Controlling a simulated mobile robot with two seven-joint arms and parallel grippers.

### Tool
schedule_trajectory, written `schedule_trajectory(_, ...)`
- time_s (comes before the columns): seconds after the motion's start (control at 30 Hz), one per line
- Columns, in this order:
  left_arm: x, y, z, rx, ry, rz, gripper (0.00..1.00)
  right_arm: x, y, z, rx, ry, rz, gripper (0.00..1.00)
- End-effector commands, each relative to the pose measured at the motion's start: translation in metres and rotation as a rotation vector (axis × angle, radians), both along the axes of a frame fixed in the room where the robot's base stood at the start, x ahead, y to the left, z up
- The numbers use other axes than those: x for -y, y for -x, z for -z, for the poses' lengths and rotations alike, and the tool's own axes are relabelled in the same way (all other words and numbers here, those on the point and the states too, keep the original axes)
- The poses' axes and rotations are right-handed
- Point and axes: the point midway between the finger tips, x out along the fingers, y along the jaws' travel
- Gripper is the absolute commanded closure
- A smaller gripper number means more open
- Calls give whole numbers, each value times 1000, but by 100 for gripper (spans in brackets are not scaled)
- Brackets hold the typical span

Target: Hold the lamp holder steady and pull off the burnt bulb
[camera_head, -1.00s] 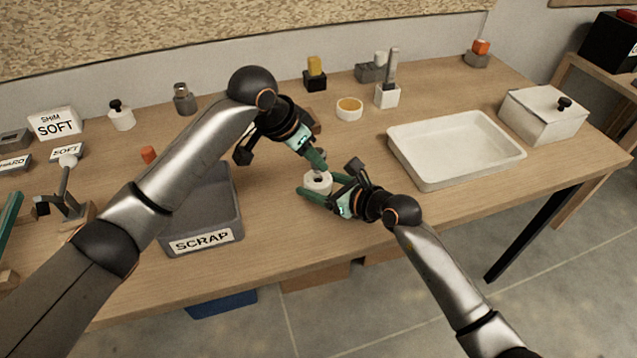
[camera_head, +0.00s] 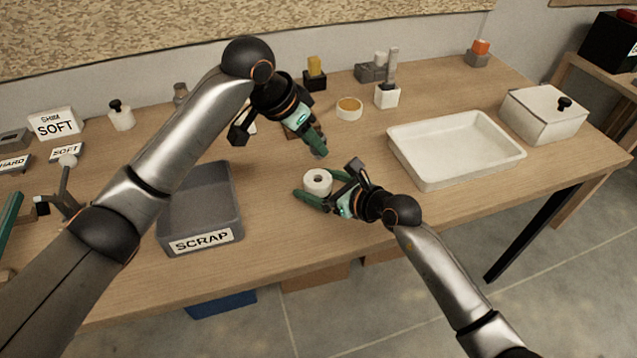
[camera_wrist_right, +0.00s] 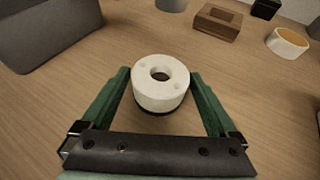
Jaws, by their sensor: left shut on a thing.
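The lamp holder (camera_head: 318,181) is a white round piece with a central hole, standing upright on the table. In the right wrist view the lamp holder (camera_wrist_right: 161,84) shows an empty hole in its top and a dark base.
A grey SCRAP bin (camera_head: 202,243) stands left of the holder. A white tray (camera_head: 432,180) and a lidded white box (camera_head: 545,115) are at the right. Table around the holder is clear.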

Motion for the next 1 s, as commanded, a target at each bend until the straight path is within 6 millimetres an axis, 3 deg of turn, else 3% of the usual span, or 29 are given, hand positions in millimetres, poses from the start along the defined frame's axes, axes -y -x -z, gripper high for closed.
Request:
schedule_trajectory(0.47, 0, 0, 0, 0, 0, 0, 100, 8, 8, -5, 1, -1, 0, 0)
schedule_trajectory(1.0, 0, 0, 0, 0, 0, 0, 100, 68, 69, -39, 0, 2, 1, 0)
